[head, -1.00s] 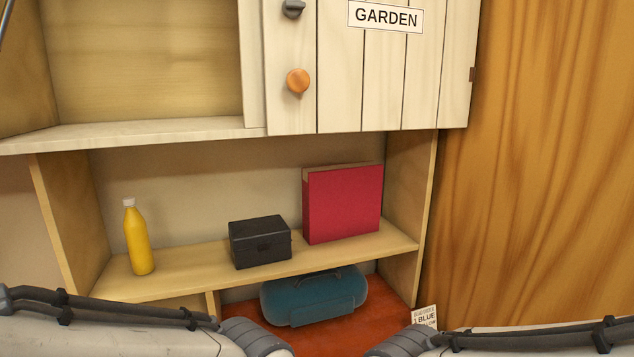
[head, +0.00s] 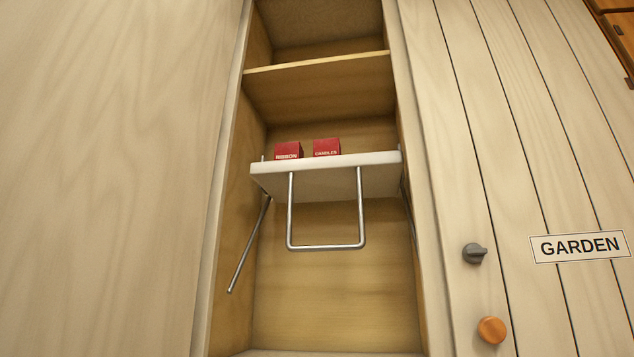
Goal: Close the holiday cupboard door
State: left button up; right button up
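An open tall cupboard compartment (head: 330,275) stands in the middle of the head view. Inside, a white pull-down shelf (head: 330,178) carries two red boxes, one marked RIBBON (head: 288,151) and one marked CANDLES (head: 327,148). A U-shaped metal handle (head: 326,246) hangs below the shelf. A broad pale wooden panel (head: 100,170) fills the left side; I cannot tell if it is the holiday door swung open, as no holiday label shows. Neither gripper is in view.
To the right is a shut plank door with a GARDEN label (head: 580,247), a dark grey latch knob (head: 474,253) and an orange round knob (head: 491,330). A fixed upper shelf (head: 317,64) crosses the compartment. A metal side arm (head: 249,245) slants down at its left.

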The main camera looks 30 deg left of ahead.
aim_at(111, 111)
jog(key=k, duration=0.5)
jog(key=z, duration=2.25)
jog(key=k, duration=2.4)
jog(key=u, duration=1.9)
